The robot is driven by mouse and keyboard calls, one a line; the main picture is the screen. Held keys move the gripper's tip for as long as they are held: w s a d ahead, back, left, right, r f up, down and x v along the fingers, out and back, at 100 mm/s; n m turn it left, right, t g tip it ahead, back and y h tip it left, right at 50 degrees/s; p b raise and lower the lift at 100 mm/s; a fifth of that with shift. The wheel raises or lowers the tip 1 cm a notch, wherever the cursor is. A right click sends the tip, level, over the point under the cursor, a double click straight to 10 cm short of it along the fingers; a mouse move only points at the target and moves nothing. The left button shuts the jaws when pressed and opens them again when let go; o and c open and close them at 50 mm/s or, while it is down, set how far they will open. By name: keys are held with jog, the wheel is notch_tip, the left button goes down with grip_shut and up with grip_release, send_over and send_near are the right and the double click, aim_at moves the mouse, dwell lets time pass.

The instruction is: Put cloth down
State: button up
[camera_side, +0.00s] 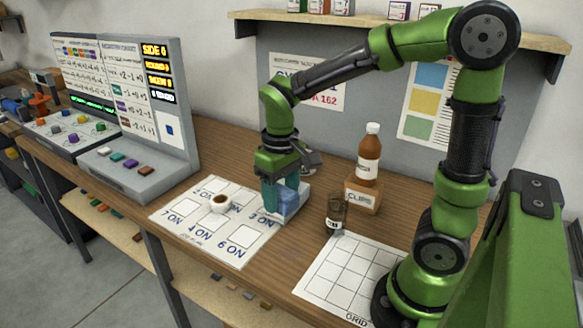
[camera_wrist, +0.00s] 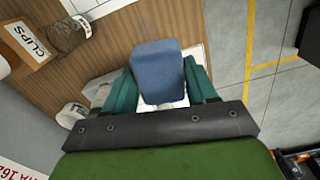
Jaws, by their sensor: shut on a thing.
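My gripper (camera_side: 279,196) has teal fingers and is shut on a folded blue cloth (camera_side: 290,201). The cloth is over the right far part of a white mat (camera_side: 215,238) printed with numbered squares. In the wrist view the cloth (camera_wrist: 158,70) sits between the two teal fingers (camera_wrist: 122,93). A white patch shows under the cloth there. I cannot tell whether the cloth touches the surface below. A small white cup (camera_side: 220,203) with brown contents stands on the mat, left of my gripper.
Right of the mat are a dark glass jar (camera_side: 337,213), a clips box (camera_side: 362,197) and a brown bottle (camera_side: 369,155). A white grid sheet (camera_side: 345,278) lies near my base. A grey console (camera_side: 150,120) stands left. Pale round items (camera_wrist: 72,114) lie beside my gripper.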

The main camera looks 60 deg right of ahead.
jog(key=w+d+m, duration=0.4)
jog(key=w+d, duration=0.1)
jog(key=d, duration=0.3)
jog(key=m, duration=1.2)
send_over(348, 173)
notch_tip(348, 173, down, 11)
jog(key=shift+r, duration=0.15)
jog(key=shift+f, duration=2.35)
jog(key=o, duration=1)
jog(key=shift+f, duration=0.15)
